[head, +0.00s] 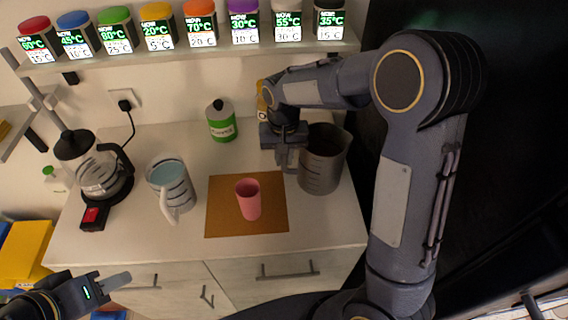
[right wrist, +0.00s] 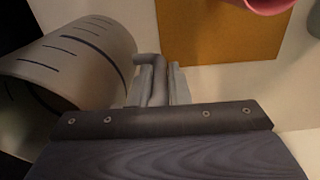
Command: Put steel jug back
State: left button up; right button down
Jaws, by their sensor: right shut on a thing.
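The steel jug (head: 322,168) stands at the right end of the counter, close to the dark panel. Dark measuring marks show on its wall in the right wrist view (right wrist: 75,60). My right gripper (head: 289,160) is at the jug's left side. In the right wrist view its fingers (right wrist: 160,85) are shut around the jug's handle (right wrist: 150,70). The jug looks upright in the head view; I cannot tell whether its base touches the counter. My left gripper (head: 118,281) is at the lower left, in front of the counter and away from the jug; its finger gap is not clear.
A pink cup (head: 248,200) stands on a brown mat (head: 270,222) left of the jug. A white measuring jug (head: 170,186), a glass coffee pot (head: 103,174) and a green-and-white bottle (head: 221,122) stand further left. A shelf (head: 190,55) with several spice dispensers hangs above.

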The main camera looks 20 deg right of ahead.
jog(key=shift+f, duration=0.75)
jog(key=shift+r, duration=0.15)
jog(key=c, duration=1.8)
grip_release()
jog(key=shift+f, duration=0.25)
jog(key=o, duration=0.4)
jog(key=shift+o, duration=0.2)
notch_tip(320, 180, up, 12)
jog(key=shift+r, duration=0.2)
